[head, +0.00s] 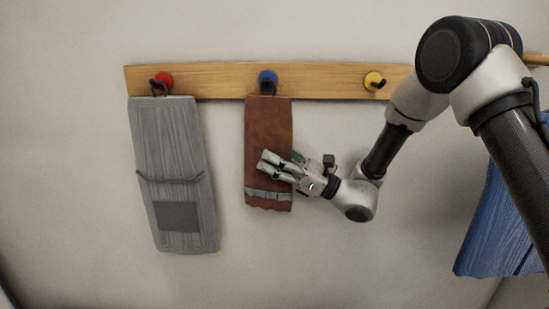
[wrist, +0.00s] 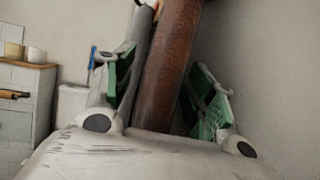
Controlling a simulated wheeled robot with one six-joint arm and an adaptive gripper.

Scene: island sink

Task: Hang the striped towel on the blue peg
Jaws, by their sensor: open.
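The brown towel with grey stripes near its bottom (head: 268,130) hangs by a dark loop from the blue peg (head: 267,76). My gripper (head: 267,162) is at the lower half of this towel. In the wrist view the brown towel (wrist: 172,60) shows nearly edge-on, between the green pads of my open gripper (wrist: 168,85). I cannot tell whether either finger touches the cloth. The fingers hide a small part of the towel in the head view.
The peg board (head: 215,80) also has a red peg (head: 162,79) with a grey towel (head: 170,140) and a bare yellow peg (head: 373,81). Blue cloth (head: 500,225) hangs at the far right, partly behind my arm. A cabinet (wrist: 28,95) stands left in the wrist view.

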